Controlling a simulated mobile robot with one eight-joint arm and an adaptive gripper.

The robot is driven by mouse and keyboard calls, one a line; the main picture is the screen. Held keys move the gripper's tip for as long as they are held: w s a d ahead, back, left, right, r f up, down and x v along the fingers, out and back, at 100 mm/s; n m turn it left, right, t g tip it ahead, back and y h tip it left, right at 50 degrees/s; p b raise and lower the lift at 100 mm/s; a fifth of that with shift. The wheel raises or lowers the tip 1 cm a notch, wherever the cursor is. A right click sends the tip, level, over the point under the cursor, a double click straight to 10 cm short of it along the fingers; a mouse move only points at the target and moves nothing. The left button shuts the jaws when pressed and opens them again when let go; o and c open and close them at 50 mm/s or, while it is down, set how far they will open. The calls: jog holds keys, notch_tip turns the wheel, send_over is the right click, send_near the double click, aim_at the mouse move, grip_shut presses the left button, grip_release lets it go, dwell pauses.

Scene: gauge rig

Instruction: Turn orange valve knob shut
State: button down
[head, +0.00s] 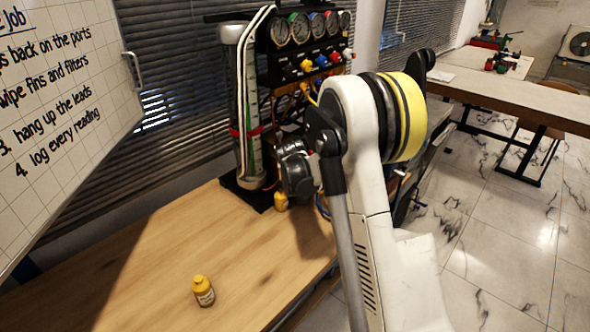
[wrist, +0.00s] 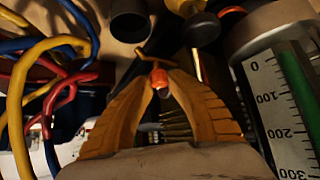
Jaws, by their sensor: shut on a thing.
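The orange valve knob (wrist: 158,78) shows in the wrist view, small and partly covered, between the tips of my gripper (wrist: 160,70). The two yellow-orange fingers close in on it from both sides and are shut on it. A small pale tip shows just below the knob. How far the knob is turned cannot be told. In the head view my own wrist and arm stand in front of the lower part of the gauge rig (head: 292,52), hiding the fingertips and the orange knob.
Red, blue and yellow hoses (wrist: 50,60) hang close on the left in the wrist view. A graduated cylinder (wrist: 285,110) stands close on the right. The bench front is mostly clear.

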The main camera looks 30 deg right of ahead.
jog(key=shift+m+g+h, duration=0.6)
jog(key=shift+m+h, duration=0.1)
jog(key=shift+m, duration=0.4)
jog(key=c, duration=1.3)
grip_release()
jog(key=shift+o, duration=0.2)
jog(key=shift+a+r, duration=0.1)
jog(key=shift+r, duration=0.05)
jog(key=shift+s+a+r, duration=0.15)
jog(key=shift+r, duration=0.1)
jog(key=v, duration=0.7)
jog(key=shift+s, duration=0.2)
jog(key=shift+f, duration=0.1)
